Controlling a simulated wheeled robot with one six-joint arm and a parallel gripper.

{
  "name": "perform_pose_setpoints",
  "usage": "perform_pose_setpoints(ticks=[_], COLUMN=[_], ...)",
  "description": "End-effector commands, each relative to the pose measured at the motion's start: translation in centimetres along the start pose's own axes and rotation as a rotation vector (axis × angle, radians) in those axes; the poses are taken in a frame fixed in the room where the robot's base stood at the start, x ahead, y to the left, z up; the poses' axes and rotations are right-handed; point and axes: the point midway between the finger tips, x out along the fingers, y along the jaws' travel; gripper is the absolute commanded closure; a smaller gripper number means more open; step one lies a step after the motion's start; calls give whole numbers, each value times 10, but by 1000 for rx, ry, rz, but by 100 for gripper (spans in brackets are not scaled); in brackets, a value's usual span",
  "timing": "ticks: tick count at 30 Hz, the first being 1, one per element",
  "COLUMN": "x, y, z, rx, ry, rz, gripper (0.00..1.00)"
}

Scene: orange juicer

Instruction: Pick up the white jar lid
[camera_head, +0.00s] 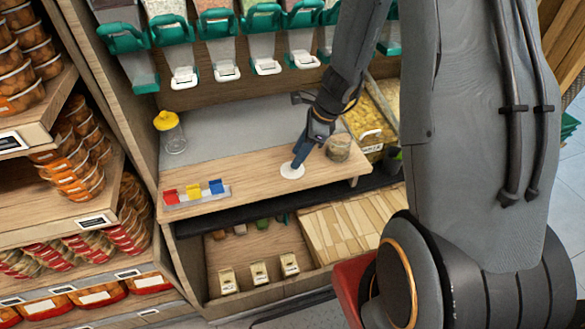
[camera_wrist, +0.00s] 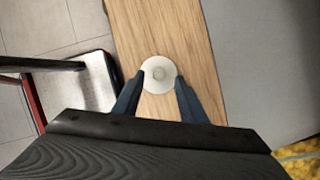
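The white jar lid (camera_head: 292,171) is a flat round disc with a small raised centre, on the wooden counter (camera_head: 250,180) near its front edge. It also shows in the wrist view (camera_wrist: 158,82). My gripper (camera_head: 297,163) points down at the lid from above. In the wrist view, its two dark blue fingers (camera_wrist: 159,76) are spread, one tip at each side of the lid. They look open; whether the tips touch the rim is hard to tell. A glass jar (camera_head: 339,148) with brownish contents stands to the right of the gripper.
A jar with a yellow top (camera_head: 171,138) stands at the back left. A grey holder (camera_head: 197,196) with red, yellow and blue pieces lies at the front left. Dispensers (camera_head: 215,45) hang above. The counter between holder and lid is clear.

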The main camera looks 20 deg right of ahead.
Motion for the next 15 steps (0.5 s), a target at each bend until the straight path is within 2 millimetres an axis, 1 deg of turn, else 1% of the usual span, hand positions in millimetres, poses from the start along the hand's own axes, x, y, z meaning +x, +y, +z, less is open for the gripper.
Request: perform_pose_setpoints(ticks=[1,3,6,14,15], x=[9,18,26,30,29], y=[3,2,2,1,1], z=[-1,0,0,0,0], rx=[0,-2,-2,-2,-2], ry=[1,0,0,1,1], rz=[4,3,1,0,0], gripper=[62,62,62,62,63])
